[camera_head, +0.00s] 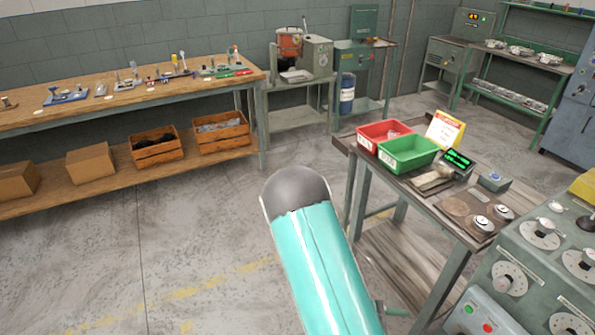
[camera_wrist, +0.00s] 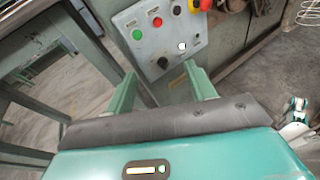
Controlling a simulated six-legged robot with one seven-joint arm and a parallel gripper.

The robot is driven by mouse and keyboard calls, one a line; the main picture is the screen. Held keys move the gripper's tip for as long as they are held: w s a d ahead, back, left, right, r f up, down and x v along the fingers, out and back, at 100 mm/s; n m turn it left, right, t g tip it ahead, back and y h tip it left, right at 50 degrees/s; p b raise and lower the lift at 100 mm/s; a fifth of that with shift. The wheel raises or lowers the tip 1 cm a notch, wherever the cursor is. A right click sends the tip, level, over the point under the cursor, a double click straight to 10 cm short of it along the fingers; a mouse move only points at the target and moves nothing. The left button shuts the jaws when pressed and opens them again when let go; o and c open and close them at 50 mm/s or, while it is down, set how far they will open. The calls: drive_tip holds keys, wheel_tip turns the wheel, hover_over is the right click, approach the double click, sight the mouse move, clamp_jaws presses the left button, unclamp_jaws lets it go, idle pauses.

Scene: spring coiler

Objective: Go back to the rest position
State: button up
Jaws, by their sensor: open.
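My gripper (camera_wrist: 163,84) shows in the wrist view as two green fingers set wide apart. It is open, and nothing shows between the fingers except a grey control panel (camera_wrist: 150,45) beyond them. The panel carries green, red and yellow buttons, a black knob and a white button. I cannot tell how far the fingertips are from it. In the head view my teal arm with its dark grey joint fills the lower middle, and my gripper cannot be made out clearly there.
A grey machine with dials (camera_head: 538,235) stands at the lower right. Beside it, a workbench (camera_head: 425,198) holds a red bin (camera_head: 372,134), a green bin (camera_head: 408,154) and a scale (camera_head: 457,160). A long wooden bench (camera_head: 30,117) stands at left. The floor (camera_head: 190,230) between is clear.

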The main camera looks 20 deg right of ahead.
drive_tip(key=a+r+m+t+y, duration=0.3)
drive_tip(key=a+r, duration=0.4)
drive_tip(key=r, duration=0.4)
drive_tip(key=w+a+r+m+t+y, duration=0.1)
drive_tip(key=a+r+m+t+y, duration=0.3)
drive_tip(key=a+r, duration=0.4)
drive_tip(key=a+r+m+t+y, duration=0.3)
drive_tip(key=a+r+m+y, duration=0.3)
drive_tip(key=r, duration=0.8)
drive_tip(key=shift+w+a+y, duration=0.35)
drive_tip(key=shift+a+y, duration=0.45)
